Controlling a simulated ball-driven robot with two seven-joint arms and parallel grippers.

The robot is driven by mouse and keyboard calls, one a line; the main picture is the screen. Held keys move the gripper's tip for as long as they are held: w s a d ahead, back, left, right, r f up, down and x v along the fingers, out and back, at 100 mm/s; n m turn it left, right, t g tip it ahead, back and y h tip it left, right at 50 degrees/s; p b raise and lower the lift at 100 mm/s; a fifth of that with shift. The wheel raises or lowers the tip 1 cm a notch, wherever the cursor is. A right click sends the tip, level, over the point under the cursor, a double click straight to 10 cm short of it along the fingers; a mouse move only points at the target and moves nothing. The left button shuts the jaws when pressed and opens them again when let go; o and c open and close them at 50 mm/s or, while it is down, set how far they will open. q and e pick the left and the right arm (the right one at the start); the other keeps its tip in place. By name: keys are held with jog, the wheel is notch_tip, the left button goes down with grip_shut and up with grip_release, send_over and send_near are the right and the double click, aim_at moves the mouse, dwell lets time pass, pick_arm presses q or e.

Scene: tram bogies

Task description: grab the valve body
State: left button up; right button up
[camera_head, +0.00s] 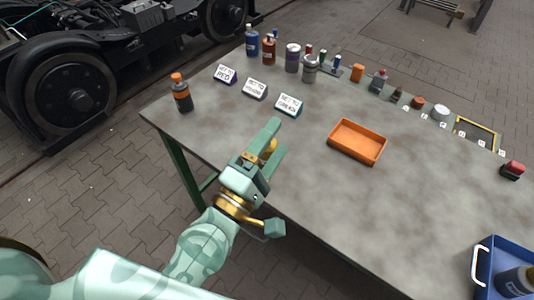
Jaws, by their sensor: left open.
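A small grey block-like part with a reddish top (379,81), which looks like the valve body, stands in the row along the table's far edge, right of an orange cylinder (358,72). It is too small to be sure. My left gripper (276,140) is over the near left part of the table (310,195). Its two fingers are apart and it is empty, well short of that row. My right gripper is not in view.
An orange tray (357,156) lies mid-table, apparently empty. Label stands (289,105) and a dark bottle with an orange cap (181,93) are at the left. Bottles and cans (292,58) line the far edge. A blue crate (484,281) sits at the near right.

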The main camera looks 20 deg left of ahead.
aim_at(266, 152)
pick_arm(q)
jog(key=w+a+f+n+g+y, duration=0.25)
jog(key=f+n+g+y, duration=0.8)
jog(key=n, duration=1.25)
jog(key=w+f+t, duration=0.1)
jog(key=w+f, duration=0.1)
jog(key=w, duration=0.1)
jog(key=w+a+f+t+h+b, duration=0.1)
jog(key=w+f, duration=0.1)
jog(key=w+a+f+t, duration=0.1)
jog(key=w+f, duration=0.1)
jog(key=w, duration=0.1)
jog(key=shift+w+a+f+n+t+h+b, duration=0.15)
jog(key=shift+w+f+n+t+h+b, duration=0.15)
jog(key=shift+w+f+t+b, duration=0.1)
jog(key=b+x, duration=0.1)
jog(key=x, duration=0.4)
jog(key=shift+w+f, duration=0.2)
jog(key=shift+f, duration=0.1)
jog(key=shift+r, duration=0.1)
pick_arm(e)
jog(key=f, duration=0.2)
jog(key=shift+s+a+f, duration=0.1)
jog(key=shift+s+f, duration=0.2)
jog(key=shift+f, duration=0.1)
pick_arm(q)
jog(key=c, duration=1.1)
